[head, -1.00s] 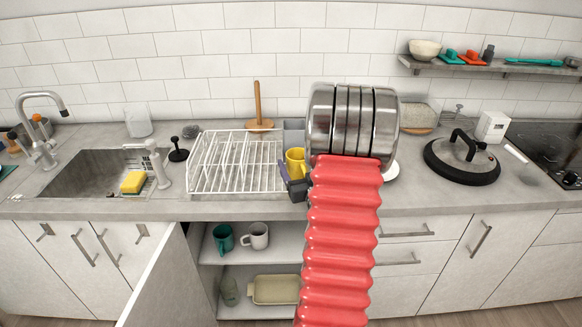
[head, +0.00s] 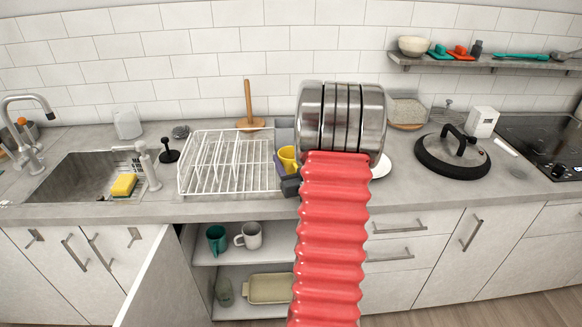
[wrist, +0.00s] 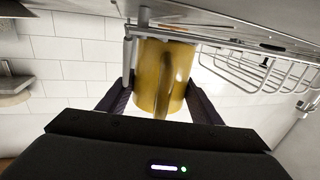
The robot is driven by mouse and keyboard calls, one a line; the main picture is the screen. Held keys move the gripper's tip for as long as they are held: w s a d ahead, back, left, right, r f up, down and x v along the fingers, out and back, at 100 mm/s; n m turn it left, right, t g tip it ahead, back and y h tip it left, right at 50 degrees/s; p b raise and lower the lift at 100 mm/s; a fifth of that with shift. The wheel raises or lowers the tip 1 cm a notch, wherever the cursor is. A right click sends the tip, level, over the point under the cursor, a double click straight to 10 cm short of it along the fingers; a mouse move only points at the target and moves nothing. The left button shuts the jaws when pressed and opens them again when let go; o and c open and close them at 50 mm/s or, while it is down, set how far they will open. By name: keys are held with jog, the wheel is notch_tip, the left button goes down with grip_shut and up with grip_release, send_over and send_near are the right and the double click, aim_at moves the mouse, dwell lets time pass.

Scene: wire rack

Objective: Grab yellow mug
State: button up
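The yellow mug (head: 287,159) is at the right end of the white dish rack, partly hidden behind my arm in the head view. In the wrist view the yellow mug (wrist: 160,75) fills the middle, its handle facing the camera. The dark fingers of my gripper (wrist: 160,98) are on either side of it, spread about as wide as the mug. I cannot tell whether they press on it. In the head view most of my gripper is hidden behind my arm; a dark part shows just below the mug.
The white wire rack (head: 225,191) is left of my arm. A black-rimmed lid (head: 453,153) and a white plate (head: 380,166) are to the right. Below, an open cabinet holds a teal mug (head: 216,238) and a white mug (head: 250,235). The sink is at the left.

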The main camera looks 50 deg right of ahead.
jog(key=c, duration=0.7)
jog(key=shift+r, duration=5.05)
